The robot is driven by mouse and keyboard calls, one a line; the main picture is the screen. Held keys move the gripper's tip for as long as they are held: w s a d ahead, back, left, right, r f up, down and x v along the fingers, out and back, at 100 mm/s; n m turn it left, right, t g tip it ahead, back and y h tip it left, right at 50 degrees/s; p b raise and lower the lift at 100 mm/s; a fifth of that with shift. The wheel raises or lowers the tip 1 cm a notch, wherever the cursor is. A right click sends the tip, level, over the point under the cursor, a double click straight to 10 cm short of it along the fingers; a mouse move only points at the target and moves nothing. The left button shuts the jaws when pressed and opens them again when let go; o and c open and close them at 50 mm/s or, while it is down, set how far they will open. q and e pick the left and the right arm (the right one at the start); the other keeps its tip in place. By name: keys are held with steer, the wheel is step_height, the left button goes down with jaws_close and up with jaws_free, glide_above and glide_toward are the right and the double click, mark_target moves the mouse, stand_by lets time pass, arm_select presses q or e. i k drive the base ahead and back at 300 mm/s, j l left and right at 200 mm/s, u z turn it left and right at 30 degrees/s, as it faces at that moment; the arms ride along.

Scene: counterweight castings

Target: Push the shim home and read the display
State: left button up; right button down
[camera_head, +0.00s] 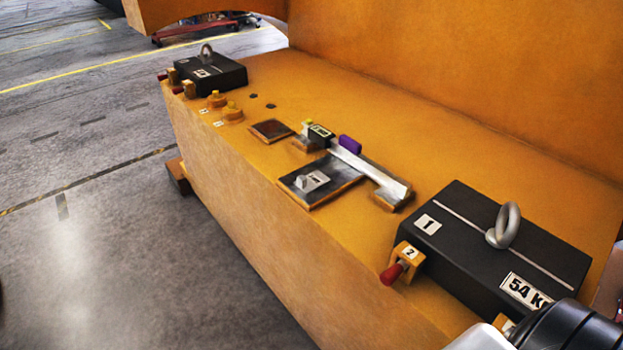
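A long pale metal bar (372,171) lies on the orange bench, sloping down to the right onto a small block; I cannot tell if it is the shim. A purple block (350,145) sits against its far side. At its upper left end is a small dark box with a pale green label (320,131), which may be the display; its text is too small to read. A dark plate (319,182) with a small grey piece on it lies in front of the bar. Part of my arm shows at the bottom right corner, but neither gripper is in view.
A large black casting (502,250) marked 1 and 54 K, with a ring on top, stands at the right beside a red-tipped clamp (391,273). A smaller black casting (211,74) stands at the far left. An orange wall (470,80) rises behind the bench.

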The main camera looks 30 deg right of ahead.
mark_target(309, 183)
steer(key=i+z, duration=0.1)
steer(key=z, duration=0.8)
steer(key=i+j+z, duration=0.15)
steer(key=z, duration=0.75)
steer(key=j+z, duration=0.2)
steer(key=z, duration=0.2)
steer(key=i, duration=0.05)
